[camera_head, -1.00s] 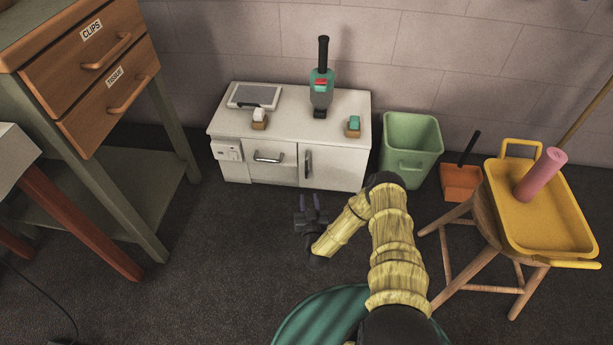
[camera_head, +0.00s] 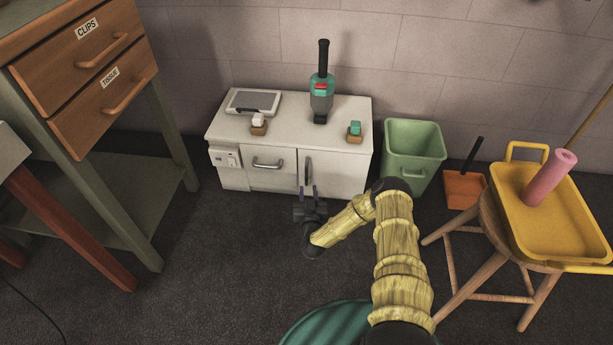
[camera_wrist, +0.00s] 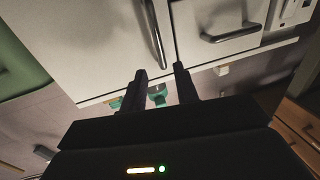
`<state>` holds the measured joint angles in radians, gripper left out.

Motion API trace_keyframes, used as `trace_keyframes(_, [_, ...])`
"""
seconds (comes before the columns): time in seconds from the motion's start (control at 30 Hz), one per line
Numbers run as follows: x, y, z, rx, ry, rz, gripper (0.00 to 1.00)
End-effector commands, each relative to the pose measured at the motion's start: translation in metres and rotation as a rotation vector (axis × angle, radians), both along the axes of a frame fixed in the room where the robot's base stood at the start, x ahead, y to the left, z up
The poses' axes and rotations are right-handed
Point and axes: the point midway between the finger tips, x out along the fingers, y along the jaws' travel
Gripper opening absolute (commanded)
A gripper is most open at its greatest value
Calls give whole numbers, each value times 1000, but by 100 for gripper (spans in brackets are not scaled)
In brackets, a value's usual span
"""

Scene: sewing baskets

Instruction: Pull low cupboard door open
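The low white cupboard (camera_head: 345,185) stands against the wall. Its door (camera_head: 338,168), on the right of the front, is shut and has an upright metal handle (camera_head: 308,171). The handle also shows in the wrist view (camera_wrist: 153,32), upside down. My gripper (camera_head: 308,189) is low in front of the cupboard, close to the handle's lower end. In the wrist view my gripper's two dark fingers (camera_wrist: 160,71) are apart, with the handle lined up with the gap between them. I cannot tell whether the tips reach around it. Nothing is held.
Left of the door is a front with a horizontal handle (camera_head: 267,164). A green bin (camera_head: 412,157) stands close on the cupboard's right. A stool with a yellow tray (camera_head: 565,235) is farther right, and a wooden drawer unit (camera_head: 95,85) is at left. Open floor lies before the cupboard.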

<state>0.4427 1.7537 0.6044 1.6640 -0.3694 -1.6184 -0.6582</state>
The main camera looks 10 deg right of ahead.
Motion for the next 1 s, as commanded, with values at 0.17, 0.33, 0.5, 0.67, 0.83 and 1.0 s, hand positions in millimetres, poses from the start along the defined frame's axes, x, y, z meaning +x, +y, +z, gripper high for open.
trace_keyframes(0.17, [32,-5,-4,-1,-3,-2,30])
trace_keyframes(0.33, [62,-8,-4,0,-4,-2,30])
trace_keyframes(0.5, [87,-11,-3,-1,-2,-1,30])
trace_keyframes(0.67, [98,-12,-1,0,-1,-1,30])
trace_keyframes(0.83, [99,-12,1,0,1,0,30])
trace_keyframes(1.0, [99,-12,1,0,1,0,19])
